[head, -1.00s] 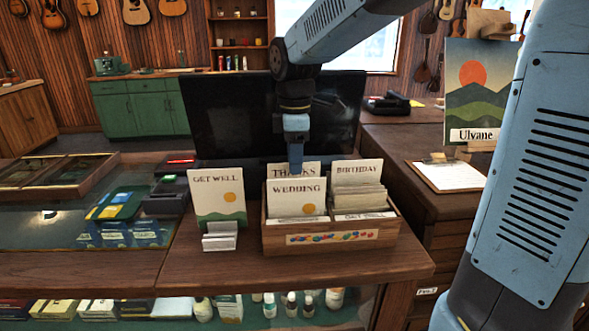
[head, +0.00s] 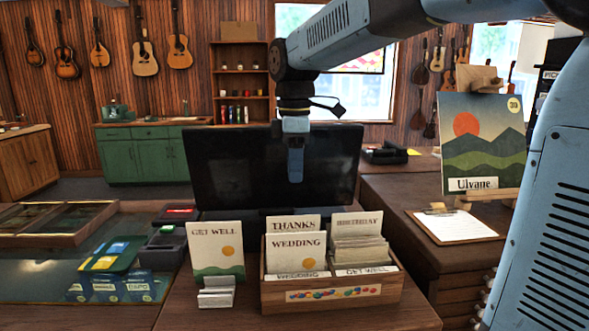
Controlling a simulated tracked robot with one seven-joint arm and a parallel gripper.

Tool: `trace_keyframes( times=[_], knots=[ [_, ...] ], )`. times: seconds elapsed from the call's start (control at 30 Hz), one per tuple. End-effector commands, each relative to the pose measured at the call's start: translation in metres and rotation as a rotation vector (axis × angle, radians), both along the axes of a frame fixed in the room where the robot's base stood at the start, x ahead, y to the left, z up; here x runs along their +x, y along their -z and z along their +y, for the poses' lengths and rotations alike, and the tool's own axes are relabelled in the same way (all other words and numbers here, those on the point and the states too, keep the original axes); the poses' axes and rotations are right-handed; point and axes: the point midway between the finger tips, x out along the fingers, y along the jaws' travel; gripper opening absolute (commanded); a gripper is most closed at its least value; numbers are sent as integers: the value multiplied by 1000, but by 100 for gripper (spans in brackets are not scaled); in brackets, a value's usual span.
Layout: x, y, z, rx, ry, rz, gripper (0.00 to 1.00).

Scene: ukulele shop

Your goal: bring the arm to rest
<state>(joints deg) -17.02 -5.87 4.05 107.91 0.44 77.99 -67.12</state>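My gripper (head: 295,178) hangs at the end of my blue arm, pointing down in front of the dark monitor (head: 232,160). It is above and behind the wooden card box (head: 330,296), apart from the cards. I see it edge-on, so whether its fingers are open or shut does not show. Nothing visible hangs from it. The box holds cards marked THANKS, WEDDING (head: 297,250) and BIRTHDAY (head: 357,224), with GET WELL low at the front right.
A GET WELL card (head: 216,248) stands in a small holder left of the box. A card terminal (head: 163,250) and blue packets (head: 110,288) lie further left.

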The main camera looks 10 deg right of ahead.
Motion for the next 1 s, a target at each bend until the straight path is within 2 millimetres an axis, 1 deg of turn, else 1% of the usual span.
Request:
trace_keyframes(
  times=[0.17,0.23,0.37,0.5,0.67,0.8,1.0],
  knots=[
    [0,0,-1,0,4,-1,39],
    [-3,-1,-4,3,26,-9,39],
    [-16,-1,-22,14,143,-46,39],
    [-41,2,-52,45,365,-113,39],
    [-71,10,-84,95,636,-187,39],
    [-99,21,-108,152,869,-248,39],
    [-137,41,-137,251,1190,-327,39]
  ],
)
